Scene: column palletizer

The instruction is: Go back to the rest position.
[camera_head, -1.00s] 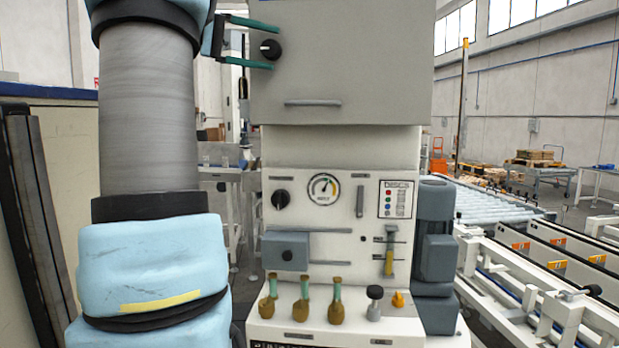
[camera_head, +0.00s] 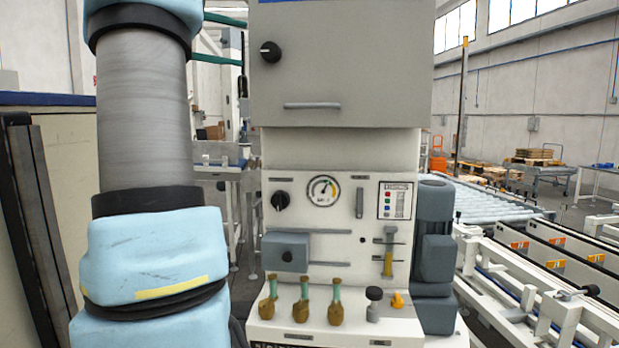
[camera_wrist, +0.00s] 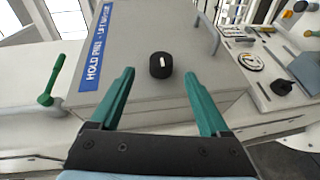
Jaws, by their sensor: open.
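My gripper (camera_wrist: 167,90) is open and empty, its two green fingers apart in the wrist view. In the head view its green fingers (camera_head: 224,40) show at the top left of the machine's grey upper cover (camera_head: 345,65). A black knob (camera_wrist: 161,65) on the cover lies beyond the gap between the fingertips in the wrist view. In the head view the same knob (camera_head: 270,52) is just right of the fingers and apart from them. My arm stands at the left of the head view.
Below the cover is a panel with a gauge (camera_head: 322,190), a dial (camera_head: 280,201) and several green-topped levers (camera_head: 304,300). A grey motor (camera_head: 433,240) stands at its right side. Roller conveyors (camera_head: 497,208) run at the right. A cream cabinet (camera_head: 62,220) is at the left.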

